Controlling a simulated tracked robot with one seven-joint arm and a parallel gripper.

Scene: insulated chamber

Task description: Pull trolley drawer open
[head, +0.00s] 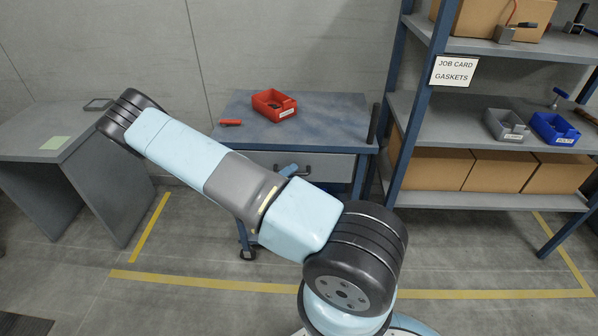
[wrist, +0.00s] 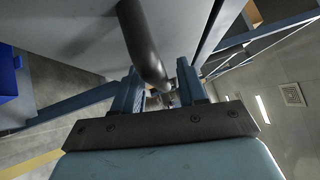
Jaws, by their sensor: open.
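The trolley (head: 335,119) has a blue top and stands in the middle of the head view. Its grey drawer (head: 336,168) is under the top and its front looks flush with the frame, partly hidden by my arm. The dark bar handle (head: 306,171) is on the drawer front. In the wrist view, the handle (wrist: 142,42) runs down and curves between the two blue fingers. My gripper (wrist: 158,78) is open, with a finger on each side of the handle; I cannot tell whether either touches it. In the head view my arm mostly hides the gripper.
A red bin (head: 274,105) and a small red object (head: 230,122) lie on the trolley top. A shelf rack (head: 420,100) with boxes and bins stands close at the right. A grey desk (head: 62,132) stands at the left. The floor in front is clear.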

